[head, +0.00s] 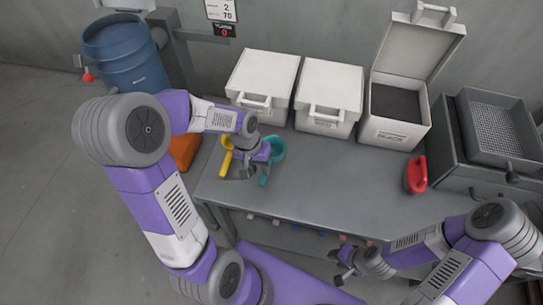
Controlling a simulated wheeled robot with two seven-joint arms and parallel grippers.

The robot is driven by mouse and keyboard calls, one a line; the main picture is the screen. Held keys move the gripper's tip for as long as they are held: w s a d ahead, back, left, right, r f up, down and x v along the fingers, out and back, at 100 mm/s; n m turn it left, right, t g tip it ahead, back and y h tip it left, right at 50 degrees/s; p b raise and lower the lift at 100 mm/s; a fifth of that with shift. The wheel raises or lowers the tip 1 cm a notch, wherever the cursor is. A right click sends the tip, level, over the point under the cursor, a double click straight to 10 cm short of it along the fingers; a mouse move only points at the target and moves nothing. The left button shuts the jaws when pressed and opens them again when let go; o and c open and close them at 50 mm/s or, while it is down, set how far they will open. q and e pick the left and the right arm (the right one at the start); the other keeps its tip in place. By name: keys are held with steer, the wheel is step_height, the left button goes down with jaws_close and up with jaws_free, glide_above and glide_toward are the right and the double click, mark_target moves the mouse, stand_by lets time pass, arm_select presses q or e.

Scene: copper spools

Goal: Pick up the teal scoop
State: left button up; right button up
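A yellow scoop (227,158) is just left of my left gripper. A red scoop (415,175) lies farther right on the table (335,185). White lidded boxes (263,85) line the back, one open (400,105). A sieve box (500,130) is at right. The table's middle is clear.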

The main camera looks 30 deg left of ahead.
mark_target(263, 175)
arm_select(q)
steer(key=f+b, duration=0.1)
steer(key=f, duration=0.1)
steer(key=d+f+b, duration=0.1)
steer(key=f, duration=0.2)
steer(key=shift+d, duration=0.2)
steer(key=shift+c, duration=0.5)
jaws_close()
